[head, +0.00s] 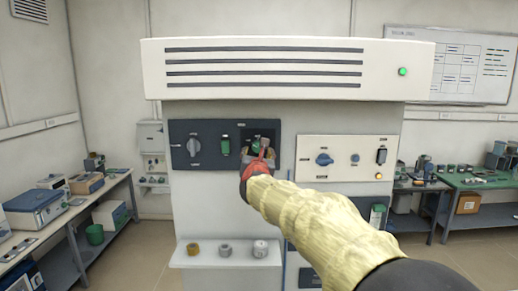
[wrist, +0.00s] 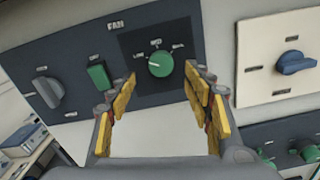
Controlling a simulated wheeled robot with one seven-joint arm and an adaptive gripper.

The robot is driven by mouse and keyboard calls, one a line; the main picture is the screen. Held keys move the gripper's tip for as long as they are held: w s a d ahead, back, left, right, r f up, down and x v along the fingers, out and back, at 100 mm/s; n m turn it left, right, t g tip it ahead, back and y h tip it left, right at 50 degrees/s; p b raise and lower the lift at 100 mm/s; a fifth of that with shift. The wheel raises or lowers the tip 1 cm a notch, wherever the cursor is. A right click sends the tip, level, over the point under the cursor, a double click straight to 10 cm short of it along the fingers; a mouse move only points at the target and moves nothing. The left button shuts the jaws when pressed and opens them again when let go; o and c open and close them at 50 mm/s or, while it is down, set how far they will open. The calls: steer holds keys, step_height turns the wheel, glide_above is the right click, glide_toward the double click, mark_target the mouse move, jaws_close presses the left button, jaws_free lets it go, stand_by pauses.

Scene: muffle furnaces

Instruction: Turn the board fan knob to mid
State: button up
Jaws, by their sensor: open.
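The green fan knob (wrist: 160,64) sits on a black square on the dark panel (wrist: 75,65) labelled FAN, with what look like LOW, MED and HIGH marks around its top. Its pale pointer line seems to point left, toward the low side. My gripper (wrist: 160,88) is open, its yellow-padded fingers on either side below the knob, with a gap between them and no grip on it. In the head view my gripper (head: 258,158) is in front of the panel's right part and partly hides the knob (head: 256,145).
Left of the knob are a green switch (wrist: 99,75) and a grey rotary knob (wrist: 48,92). A white panel (head: 340,172) with a blue knob (head: 324,159) is to the right. A shelf (head: 225,257) with several small round parts juts out below.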

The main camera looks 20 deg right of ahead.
mark_target(258, 148)
steer(key=shift+p+x, duration=0.95)
steer(key=shift+x, duration=2.65)
steer(key=c, duration=0.4)
steer(key=c, duration=0.7)
steer(key=shift+c, duration=0.3)
